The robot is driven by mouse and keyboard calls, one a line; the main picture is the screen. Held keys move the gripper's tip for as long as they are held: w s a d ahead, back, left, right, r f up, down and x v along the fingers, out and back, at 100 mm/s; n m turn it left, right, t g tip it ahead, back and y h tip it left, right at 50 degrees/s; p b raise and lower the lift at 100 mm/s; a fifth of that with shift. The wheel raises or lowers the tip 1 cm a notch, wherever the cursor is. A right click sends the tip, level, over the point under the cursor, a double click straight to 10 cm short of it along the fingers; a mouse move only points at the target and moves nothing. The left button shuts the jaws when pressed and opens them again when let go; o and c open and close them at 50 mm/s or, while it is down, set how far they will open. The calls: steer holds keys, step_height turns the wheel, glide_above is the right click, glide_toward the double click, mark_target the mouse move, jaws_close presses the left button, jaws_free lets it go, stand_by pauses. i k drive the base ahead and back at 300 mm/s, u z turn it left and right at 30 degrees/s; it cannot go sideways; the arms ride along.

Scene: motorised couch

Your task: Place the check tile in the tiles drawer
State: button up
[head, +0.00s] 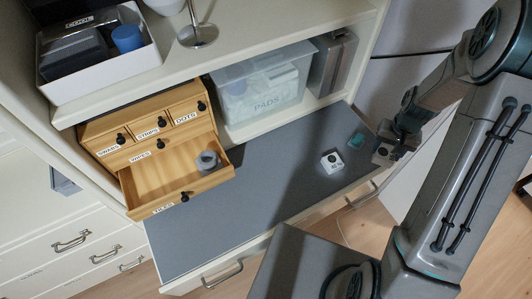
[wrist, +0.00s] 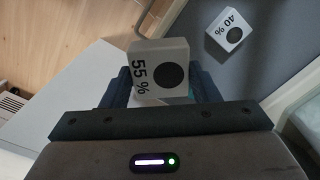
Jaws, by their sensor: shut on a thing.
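My gripper (head: 386,148) is shut on a white tile (wrist: 158,72) marked "55 %" with a black disc on its face. It holds the tile at the right end of the grey worktop. A second white tile (head: 332,161), marked "40 %", lies on the worktop to the left of my gripper; it also shows in the wrist view (wrist: 229,29). The tiles drawer (head: 146,212) is the bottom drawer of a small wooden chest and is pulled open.
A clear bin marked PADS (head: 264,85) stands behind, beside a grey metal case (head: 332,64). The worktop between drawer and tiles is clear. A shelf (head: 255,42) overhangs the back.

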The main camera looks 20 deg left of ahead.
mark_target(145, 195)
steer(key=z, duration=1.9)
steer(key=k, duration=1.9)
steer(key=u, duration=1.85)
